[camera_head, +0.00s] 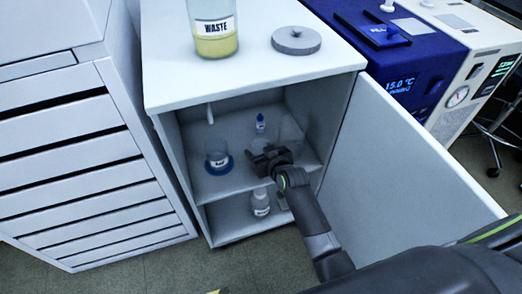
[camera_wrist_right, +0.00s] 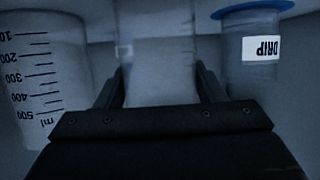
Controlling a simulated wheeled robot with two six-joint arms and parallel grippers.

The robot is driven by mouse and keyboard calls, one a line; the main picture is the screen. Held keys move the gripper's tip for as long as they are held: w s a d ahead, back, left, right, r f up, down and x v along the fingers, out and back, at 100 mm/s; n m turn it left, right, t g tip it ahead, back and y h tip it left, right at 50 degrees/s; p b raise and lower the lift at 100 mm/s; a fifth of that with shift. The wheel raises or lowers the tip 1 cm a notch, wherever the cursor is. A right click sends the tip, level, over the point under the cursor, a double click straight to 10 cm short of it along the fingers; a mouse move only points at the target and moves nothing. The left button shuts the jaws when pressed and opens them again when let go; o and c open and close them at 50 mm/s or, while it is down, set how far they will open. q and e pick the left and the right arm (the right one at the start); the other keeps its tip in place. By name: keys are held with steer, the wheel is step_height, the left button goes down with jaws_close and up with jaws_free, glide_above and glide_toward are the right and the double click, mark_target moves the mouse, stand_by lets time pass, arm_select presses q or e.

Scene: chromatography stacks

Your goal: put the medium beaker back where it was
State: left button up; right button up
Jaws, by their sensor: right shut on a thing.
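My right gripper (camera_head: 265,159) reaches into the open cabinet at the upper shelf. In the right wrist view, the gripper (camera_wrist_right: 160,90) is shut on a clear vessel, the medium beaker (camera_wrist_right: 158,60), with one finger on each side. In the head view the beaker is too faint to make out clearly near the fingers. Whether its base touches the shelf cannot be told. My left gripper is not in view.
The cabinet (camera_head: 175,85) has its door (camera_head: 400,150) open at the right. A DRIP vessel (camera_wrist_right: 262,55) with a blue base stands beside the held beaker; a large graduated beaker (camera_wrist_right: 45,75) stands on the other side.

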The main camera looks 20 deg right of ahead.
steer(key=o, duration=1.2)
steer(key=shift+c, duration=0.2)
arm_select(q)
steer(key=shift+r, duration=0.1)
arm_select(e)
steer(key=shift+r, duration=0.1)
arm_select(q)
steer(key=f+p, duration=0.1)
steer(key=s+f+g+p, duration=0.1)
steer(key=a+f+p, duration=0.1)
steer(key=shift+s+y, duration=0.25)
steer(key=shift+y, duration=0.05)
arm_select(e)
steer(key=v, duration=1.2)
steer(key=s+d+f+m+g, duration=0.1)
steer(key=s+f+g, duration=0.3)
steer(key=s, duration=0.5)
steer(key=s+d+f+m+g+h, duration=0.1)
steer(key=s+d+f+g, duration=0.3)
steer(key=s, duration=0.6)
steer(key=s+d+f+m+g, duration=0.1)
steer(key=s+d+f+g, duration=0.1)
steer(key=s+f, duration=0.5)
steer(key=s+g, duration=0.1)
steer(key=s, duration=0.2)
steer(key=shift+d+m+g+h, duration=0.25)
steer(key=shift+m+g+h, duration=0.05)
steer(key=shift+g+h, duration=0.1)
